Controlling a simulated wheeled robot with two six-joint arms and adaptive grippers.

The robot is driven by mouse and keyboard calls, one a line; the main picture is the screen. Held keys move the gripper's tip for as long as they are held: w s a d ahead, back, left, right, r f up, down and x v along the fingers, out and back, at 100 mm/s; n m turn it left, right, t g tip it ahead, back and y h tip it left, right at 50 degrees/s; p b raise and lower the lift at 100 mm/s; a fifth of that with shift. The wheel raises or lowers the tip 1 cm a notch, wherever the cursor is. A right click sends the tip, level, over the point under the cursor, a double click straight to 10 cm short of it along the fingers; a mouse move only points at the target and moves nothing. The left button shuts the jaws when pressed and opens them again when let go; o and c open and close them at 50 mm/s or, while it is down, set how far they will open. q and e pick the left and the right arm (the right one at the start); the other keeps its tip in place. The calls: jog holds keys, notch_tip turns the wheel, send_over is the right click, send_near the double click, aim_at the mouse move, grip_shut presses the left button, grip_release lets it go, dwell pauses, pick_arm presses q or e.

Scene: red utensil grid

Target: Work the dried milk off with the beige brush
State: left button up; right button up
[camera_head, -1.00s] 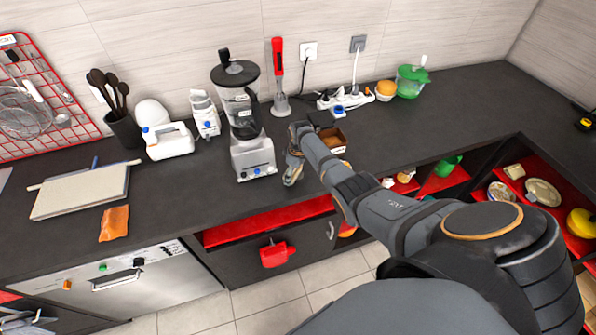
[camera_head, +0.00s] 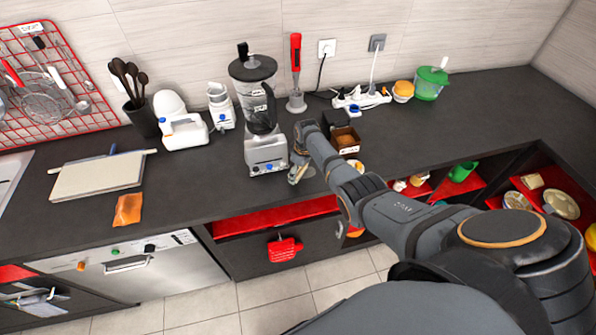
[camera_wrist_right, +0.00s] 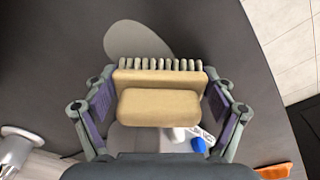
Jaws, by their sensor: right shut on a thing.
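My right gripper (camera_wrist_right: 160,104) is shut on the beige brush (camera_wrist_right: 158,106), with its fingers on either side of the block. The brush's row of pale bristles points to the top of the right wrist view. A pale grey oval patch (camera_wrist_right: 138,38), apparently the dried milk, lies on the dark counter just beyond the bristles, which partly overlap it in the picture. I cannot tell whether they touch it. In the head view the right gripper (camera_head: 298,172) is low over the counter, just right of the blender base; the brush is hard to make out there. My left gripper is out of view.
The blender (camera_head: 265,150) stands close left of the gripper. A small dark box (camera_head: 345,140) is behind my right arm. A cutting board (camera_head: 98,176) and an orange cloth (camera_head: 128,209) lie on the counter (camera_head: 195,190) at left. The counter's front edge is near.

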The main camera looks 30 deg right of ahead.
aim_at(315, 172)
jog(key=shift+s+d+f, duration=0.1)
jog(key=shift+s+d, duration=0.15)
jog(key=shift+d, duration=0.45)
jog(key=shift+s+d+f, duration=0.1)
jog(key=shift+s+d, duration=0.15)
jog(key=shift+d, duration=0.4)
jog(key=shift+s+d+r, duration=0.1)
jog(key=shift+s+d, duration=0.15)
jog(key=shift+d, duration=0.65)
jog(key=shift+s+d, duration=0.2)
jog(key=shift+d, duration=0.7)
jog(key=r+p, duration=0.3)
jog(key=shift+w, duration=0.2)
jog(key=shift+r, duration=0.15)
jog(key=shift+a+r, duration=0.1)
jog(key=shift+r, duration=2.35)
